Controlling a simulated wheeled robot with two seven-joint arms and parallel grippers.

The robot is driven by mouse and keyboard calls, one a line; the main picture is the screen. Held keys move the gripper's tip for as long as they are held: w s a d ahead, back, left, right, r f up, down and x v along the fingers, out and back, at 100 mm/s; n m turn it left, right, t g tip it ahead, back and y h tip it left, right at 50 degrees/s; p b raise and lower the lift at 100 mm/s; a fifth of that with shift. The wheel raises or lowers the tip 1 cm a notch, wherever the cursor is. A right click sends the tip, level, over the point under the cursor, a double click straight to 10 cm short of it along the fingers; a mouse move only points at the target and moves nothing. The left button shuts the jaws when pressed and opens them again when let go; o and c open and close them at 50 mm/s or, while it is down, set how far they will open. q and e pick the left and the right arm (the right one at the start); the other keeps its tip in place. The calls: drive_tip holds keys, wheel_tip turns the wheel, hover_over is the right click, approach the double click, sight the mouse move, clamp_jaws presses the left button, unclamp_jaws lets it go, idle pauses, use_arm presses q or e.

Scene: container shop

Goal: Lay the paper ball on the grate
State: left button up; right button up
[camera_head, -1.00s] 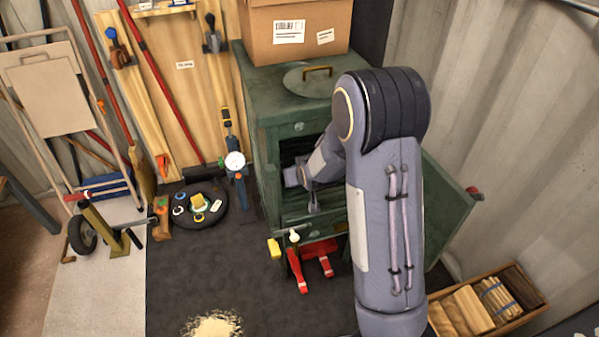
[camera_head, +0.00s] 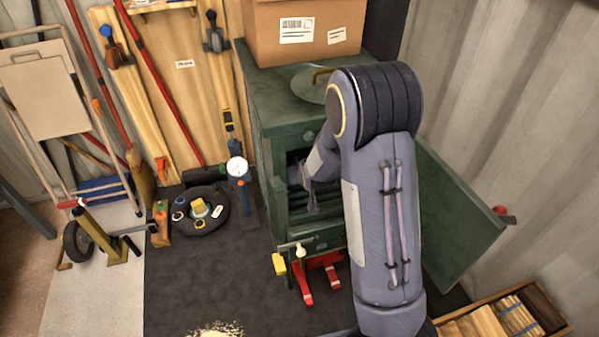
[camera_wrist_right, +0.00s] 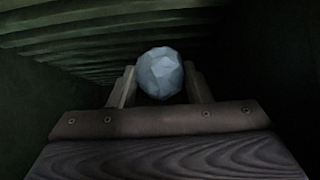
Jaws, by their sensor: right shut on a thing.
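The green stove (camera_head: 288,105) stands with its door (camera_head: 450,215) open to the right. In the right wrist view, my right gripper (camera_wrist_right: 160,88) is shut on the pale, faceted paper ball (camera_wrist_right: 160,72). The ribbed bars of the grate (camera_wrist_right: 100,40) show beyond and around the ball; I cannot tell whether the ball touches them. The grate's front bars (camera_head: 328,203) also show faintly in the head view. My left gripper is not in view.
A cardboard box (camera_head: 300,30) and a round lid (camera_head: 312,85) sit on the stove. A wooden crate (camera_head: 545,310) holds kindling at right. A black round tray (camera_head: 202,212) with small items lies at left.

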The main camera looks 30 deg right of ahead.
drive_tip(key=shift+w+f, duration=0.1)
drive_tip(key=shift+f, duration=0.35)
drive_tip(key=o, duration=1)
drive_tip(key=shift+o, duration=0.2)
drive_tip(key=p+v, duration=0.3)
drive_tip(key=v, duration=0.5)
